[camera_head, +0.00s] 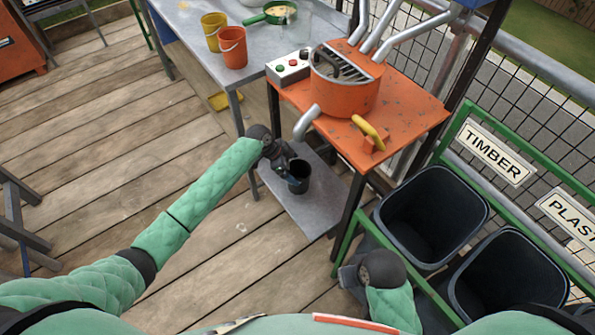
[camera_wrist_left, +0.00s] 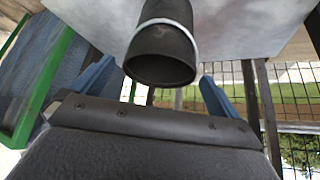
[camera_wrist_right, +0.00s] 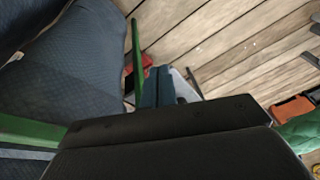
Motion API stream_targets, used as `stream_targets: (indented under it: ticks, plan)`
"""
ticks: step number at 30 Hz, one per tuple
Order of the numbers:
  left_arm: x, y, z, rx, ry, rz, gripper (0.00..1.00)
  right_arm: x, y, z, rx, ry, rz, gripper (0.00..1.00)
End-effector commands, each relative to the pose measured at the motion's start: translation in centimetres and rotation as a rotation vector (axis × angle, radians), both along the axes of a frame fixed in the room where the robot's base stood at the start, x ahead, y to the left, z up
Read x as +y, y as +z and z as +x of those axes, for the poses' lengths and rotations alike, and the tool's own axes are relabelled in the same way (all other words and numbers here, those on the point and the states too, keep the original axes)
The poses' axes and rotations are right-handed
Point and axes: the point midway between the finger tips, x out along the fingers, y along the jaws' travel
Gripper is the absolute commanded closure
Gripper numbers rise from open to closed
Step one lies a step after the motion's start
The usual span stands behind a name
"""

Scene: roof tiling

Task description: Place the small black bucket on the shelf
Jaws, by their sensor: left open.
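The small black bucket (camera_head: 299,177) is upright at the grey lower shelf (camera_head: 318,212) under the orange table; I cannot tell whether its base touches the shelf. My left gripper (camera_head: 287,172) is right beside the bucket, at its left. In the left wrist view the bucket (camera_wrist_left: 162,52) shows its dark mouth and a pale band around it, between the two spread blue fingers (camera_wrist_left: 153,88). The fingers are open and show gaps to the bucket. My right gripper (camera_wrist_right: 163,86) has its blue fingers together, with nothing seen between them, low beside the bins.
The orange table (camera_head: 415,112) carries an orange pot-like machine (camera_head: 345,90) above the shelf. Black bins (camera_head: 432,215) in a green frame stand at right. A grey table (camera_head: 195,50) with yellow and orange buckets is behind.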

Motion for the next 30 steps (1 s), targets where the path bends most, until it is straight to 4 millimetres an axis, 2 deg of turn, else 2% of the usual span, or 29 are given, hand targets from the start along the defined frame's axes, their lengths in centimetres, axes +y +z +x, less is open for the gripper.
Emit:
stream_targets:
  ticks: [6, 12, 18, 22, 26, 30]
  plan:
    - [2.4, 3.6, 0.0, -0.004, 0.0, 0.0, 0.0, 1.2, -1.0, 0.3, -0.019, 0.003, 0.026, 1.0]
    - [3.8, 5.9, -0.2, -0.002, 0.0, 0.0, 0.0, 2.1, -1.4, 0.5, -0.035, 0.008, 0.045, 1.0]
    - [4.3, 6.9, -0.3, -0.001, -0.001, 0.0, 0.0, 2.1, -1.8, 0.5, -0.034, 0.01, 0.044, 1.0]
    - [4.2, 6.8, -0.7, 0.002, 0.003, -0.001, 0.0, 1.8, -2.0, 0.5, -0.033, 0.014, 0.038, 1.0]
    - [3.2, 5.9, -2.9, 0.019, 0.032, -0.003, 0.0, 1.6, -2.1, 0.5, -0.034, 0.017, 0.033, 1.0]
    - [1.5, 4.7, -7.1, 0.05, 0.102, -0.004, 0.0, 1.6, -1.9, 0.5, -0.037, 0.015, 0.034, 1.0]
